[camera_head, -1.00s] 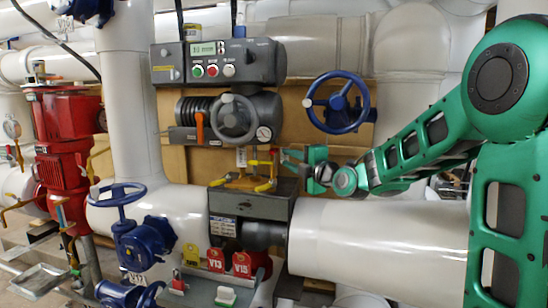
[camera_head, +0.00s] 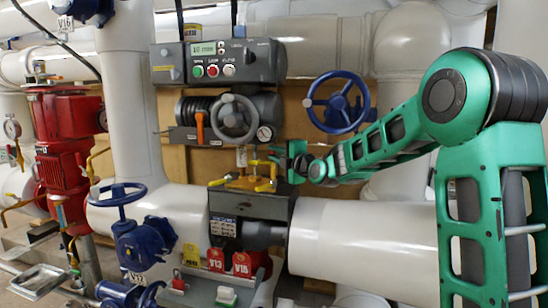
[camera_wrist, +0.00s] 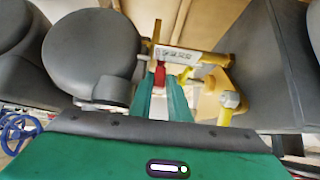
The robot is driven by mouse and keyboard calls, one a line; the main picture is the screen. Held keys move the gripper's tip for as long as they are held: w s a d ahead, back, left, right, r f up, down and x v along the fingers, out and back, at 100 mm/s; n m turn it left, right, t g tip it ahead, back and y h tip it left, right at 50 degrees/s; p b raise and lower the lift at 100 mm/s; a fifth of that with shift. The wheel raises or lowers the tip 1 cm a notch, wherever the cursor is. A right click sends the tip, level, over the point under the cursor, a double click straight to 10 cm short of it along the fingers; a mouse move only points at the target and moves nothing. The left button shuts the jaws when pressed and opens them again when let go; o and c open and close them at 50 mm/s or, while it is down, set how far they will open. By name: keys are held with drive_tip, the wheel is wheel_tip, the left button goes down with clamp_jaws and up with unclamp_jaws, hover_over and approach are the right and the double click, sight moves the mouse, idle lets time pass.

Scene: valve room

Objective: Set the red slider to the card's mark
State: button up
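The red slider (camera_wrist: 160,74) shows in the wrist view as a small red piece below the left end of a pale strip with dark marks (camera_wrist: 180,55) on a yellow bracket. My gripper (camera_wrist: 160,82) points at it. Its two green fingers are a little apart, with the red piece between or just beyond their tips; I see no clear contact. In the head view my gripper (camera_head: 284,160) is right of and above the yellow fittings (camera_head: 245,183) on the grey pipe block. A small white tag (camera_head: 241,156), possibly the card, hangs below the grey handwheel; its mark is unreadable.
The grey handwheel (camera_head: 233,118) and actuator are above left of my gripper. A blue handwheel (camera_head: 338,102) is above right, close over my forearm. A lit display (camera_head: 203,49) seems to read 10 mm.

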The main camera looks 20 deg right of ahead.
clamp_jaws()
drive_tip(key=shift+f, duration=0.6)
drive_tip(key=shift+o, duration=1.5)
unclamp_jaws()
drive_tip(key=shift+r, duration=0.1)
drive_tip(key=v, duration=1)
drive_tip(key=shift+s, duration=0.3)
